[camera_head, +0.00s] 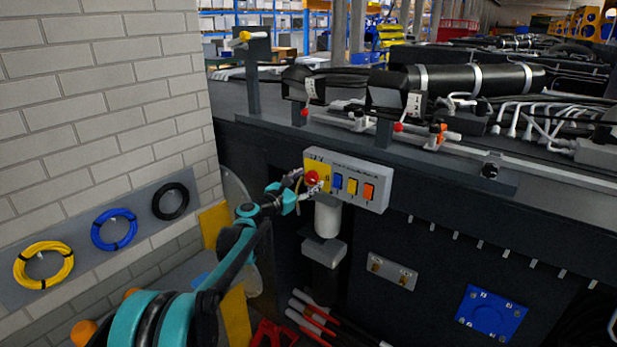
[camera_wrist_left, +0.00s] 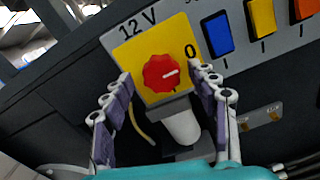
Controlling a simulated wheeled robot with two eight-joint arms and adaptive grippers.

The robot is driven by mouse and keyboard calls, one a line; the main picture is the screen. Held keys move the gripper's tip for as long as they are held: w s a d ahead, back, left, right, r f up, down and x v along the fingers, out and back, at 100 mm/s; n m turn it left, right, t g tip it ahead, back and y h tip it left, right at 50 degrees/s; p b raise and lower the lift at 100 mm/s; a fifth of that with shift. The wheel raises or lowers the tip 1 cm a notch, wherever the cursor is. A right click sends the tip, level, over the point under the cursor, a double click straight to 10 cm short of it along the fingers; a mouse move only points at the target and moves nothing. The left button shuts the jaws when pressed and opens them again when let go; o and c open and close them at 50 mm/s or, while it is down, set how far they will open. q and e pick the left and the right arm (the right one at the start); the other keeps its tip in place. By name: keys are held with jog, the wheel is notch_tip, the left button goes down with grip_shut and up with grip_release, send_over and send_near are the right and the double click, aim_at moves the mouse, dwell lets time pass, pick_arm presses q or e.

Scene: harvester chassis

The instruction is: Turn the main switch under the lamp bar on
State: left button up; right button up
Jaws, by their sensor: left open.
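The main switch is a red round knob (camera_wrist_left: 165,73) on a yellow plate (camera_wrist_left: 125,50) marked 12 V in the left wrist view. A white mark on the knob points right, toward the 0. In the head view the red knob (camera_head: 312,178) sits at the left end of a grey switch box (camera_head: 375,203) on the dark chassis. My left gripper (camera_wrist_left: 160,84) is open, its two fingers on either side of the knob with visible gaps. In the head view my left gripper (camera_head: 307,186) partly covers the knob. My right gripper is not in view.
Blue (camera_head: 337,181), yellow (camera_head: 352,187) and orange (camera_head: 369,191) switches sit right of the knob. A white cylinder (camera_head: 328,217) hangs below the box. A chassis ledge (camera_head: 440,172) juts out above it. A brick wall (camera_head: 100,100) stands left.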

pick_arm(q)
jog(key=shift+w+d, duration=0.2)
jog(key=shift+w, duration=0.1)
jog(key=shift+s+d+r, duration=0.15)
jog(key=c, duration=1.2)
jog(key=shift+o, duration=0.2)
